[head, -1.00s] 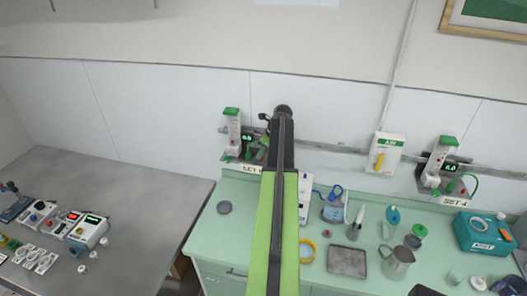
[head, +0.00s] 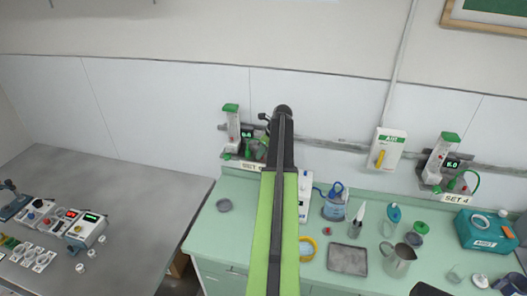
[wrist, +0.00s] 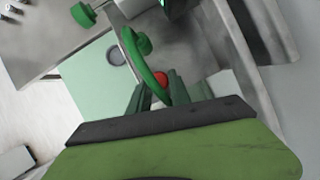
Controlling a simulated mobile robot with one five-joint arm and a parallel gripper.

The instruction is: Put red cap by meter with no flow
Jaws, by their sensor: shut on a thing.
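My gripper (wrist: 158,92) is shut on a small red thing, seemingly the red cap (wrist: 161,78), between its dark green fingers in the wrist view. A green curved tube passes in front and partly hides it. In the head view my arm hides the fingers. Two flow meters hang on the wall rail: the left meter (head: 233,128) beside my arm's end, and the right meter (head: 440,158) above a sign reading SET 4 (head: 457,199). Each has a small lit display with green digits; the right one looks like 6.0, the left is unclear.
The green counter (head: 215,240) holds a grey disc (head: 224,205), a small red piece (head: 327,231), a yellow ring (head: 308,249), a grey tray (head: 348,259), a metal jug (head: 399,262) and a teal box (head: 485,231). A grey table (head: 130,190) with devices stands at left.

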